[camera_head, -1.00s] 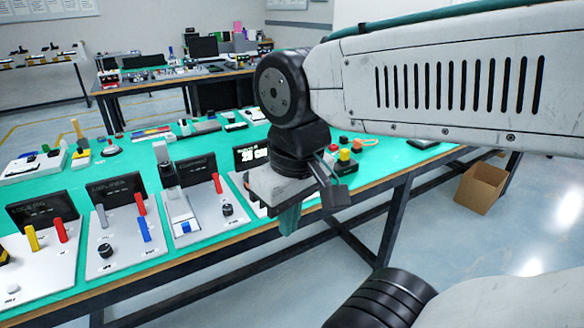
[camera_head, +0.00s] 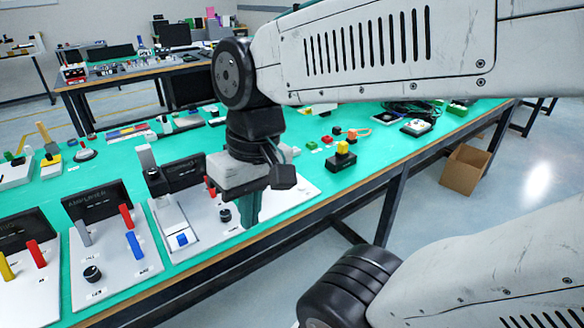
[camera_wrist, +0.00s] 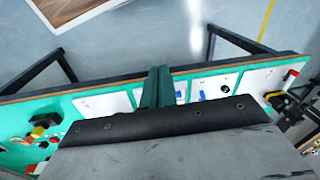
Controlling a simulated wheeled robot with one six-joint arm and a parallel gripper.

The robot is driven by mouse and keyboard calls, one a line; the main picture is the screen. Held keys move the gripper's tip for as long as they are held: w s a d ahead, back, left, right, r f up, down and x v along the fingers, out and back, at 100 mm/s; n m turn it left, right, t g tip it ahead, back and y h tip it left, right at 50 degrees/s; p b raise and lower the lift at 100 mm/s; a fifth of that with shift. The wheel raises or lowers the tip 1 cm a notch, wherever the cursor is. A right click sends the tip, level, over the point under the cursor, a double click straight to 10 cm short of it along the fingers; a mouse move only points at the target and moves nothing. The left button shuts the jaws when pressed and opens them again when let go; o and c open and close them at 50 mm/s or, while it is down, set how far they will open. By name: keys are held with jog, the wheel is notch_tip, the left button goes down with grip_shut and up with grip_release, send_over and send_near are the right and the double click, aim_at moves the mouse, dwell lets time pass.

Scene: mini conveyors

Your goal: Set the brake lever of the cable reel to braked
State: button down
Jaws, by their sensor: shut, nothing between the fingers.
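I cannot single out the cable reel or its brake lever by name in these frames. Lever panels stand along the table's near edge in the head view. One panel (camera_head: 112,272) carries a grey, a red (camera_head: 126,217) and a blue lever (camera_head: 134,245) and a black knob. A panel at the left edge has a yellow (camera_head: 6,268) and a red lever (camera_head: 36,253). A panel beside my gripper has a red lever (camera_head: 210,186) and a black knob (camera_head: 225,215), partly hidden. My gripper (camera_head: 248,208) points down over the near edge, its green fingers shut and empty; they also show in the wrist view (camera_wrist: 157,88).
A block with a yellow button (camera_head: 342,152) stands right of my gripper. Coiled black cables (camera_head: 405,108) lie farther back. An open cardboard box (camera_head: 466,170) is on the floor at right.

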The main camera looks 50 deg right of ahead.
jog(key=w+a+f+m+t+y, duration=0.1)
jog(key=w+f+m+y, duration=0.2)
jog(key=w+m+y, duration=0.6)
jog(key=w+d+f+m+t, duration=0.3)
jog(key=w+d+m+t, duration=0.5)
jog(key=w+d+m, duration=0.2)
jog(key=s+d+f+m+t+h, duration=0.1)
jog(key=d+f+m+h, duration=0.3)
jog(key=d, duration=0.5)
jog(key=s+d+f+m+t+h, duration=0.1)
jog(key=d+f+m+t+h, duration=0.1)
jog(key=d+f+m+h, duration=0.3)
jog(key=s+d+f+m+t+h, duration=0.2)
jog(key=d+f+m+h, duration=0.2)
jog(key=d+m, duration=0.5)
jog(key=shift+d+f+h, duration=0.15)
jog(key=shift+d+f, duration=0.1)
jog(key=shift+d, duration=0.65)
jog(key=shift+d+f+h, duration=0.1)
jog(key=shift+d+f, duration=0.2)
jog(key=shift+d, duration=0.6)
jog(key=shift+d+f+h, duration=0.15)
jog(key=shift+d+f, duration=0.1)
jog(key=shift+d, duration=0.65)
jog(key=shift+w, duration=0.1)
